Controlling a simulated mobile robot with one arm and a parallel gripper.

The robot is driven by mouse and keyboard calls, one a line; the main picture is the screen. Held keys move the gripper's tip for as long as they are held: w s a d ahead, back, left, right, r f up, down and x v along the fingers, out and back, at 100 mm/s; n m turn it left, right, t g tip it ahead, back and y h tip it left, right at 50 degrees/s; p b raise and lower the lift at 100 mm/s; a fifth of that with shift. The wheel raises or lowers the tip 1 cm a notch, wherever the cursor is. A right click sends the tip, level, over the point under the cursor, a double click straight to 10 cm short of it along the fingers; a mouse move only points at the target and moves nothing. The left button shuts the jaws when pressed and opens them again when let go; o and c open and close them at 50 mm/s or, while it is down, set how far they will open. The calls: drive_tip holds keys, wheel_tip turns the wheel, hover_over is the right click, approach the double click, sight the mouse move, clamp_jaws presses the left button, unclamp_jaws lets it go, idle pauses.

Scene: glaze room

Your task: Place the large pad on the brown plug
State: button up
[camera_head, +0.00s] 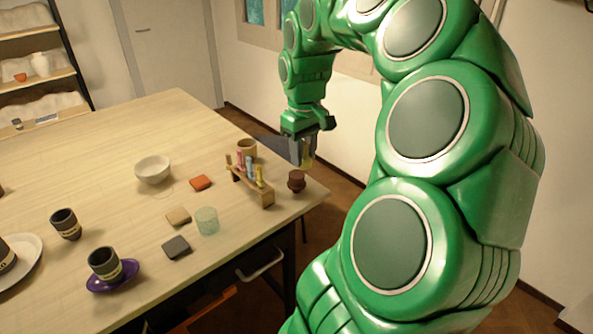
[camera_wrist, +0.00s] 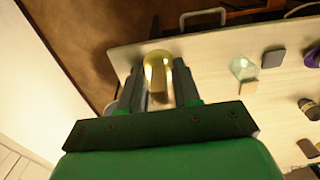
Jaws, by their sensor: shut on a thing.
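My gripper (camera_head: 307,160) is raised above the far right table corner, shut on a yellowish see-through cylinder (camera_wrist: 158,68), perhaps a glass; it shows between the fingers in the wrist view. The brown plug (camera_head: 297,181) stands upright on the table near the right edge, just below and left of the gripper. I cannot make it out in the wrist view. The grey one looks slightly largest, but I cannot tell surely which is the large pad.
A wooden rack (camera_head: 265,197) with several coloured tubes stands left of the plug, a tan cup (camera_head: 247,147) behind it. A greenish glass (camera_head: 207,220), white bowl (camera_head: 153,169) and dark cups (camera_head: 105,264) stand further left. The table edge is close to the plug.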

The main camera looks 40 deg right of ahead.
drive_tip(key=w+d+f, duration=0.4)
drive_tip(key=w+d, duration=0.1)
drive_tip(key=w, duration=0.2)
hover_over(296, 173)
drive_tip(key=f, duration=0.5)
drive_tip(key=shift+s+a, duration=0.15)
drive_tip(key=shift+s, duration=0.1)
drive_tip(key=shift+w+f, duration=0.15)
drive_tip(key=shift+f, duration=1.8)
drive_tip(key=shift+f, duration=0.15)
drive_tip(key=o, duration=1)
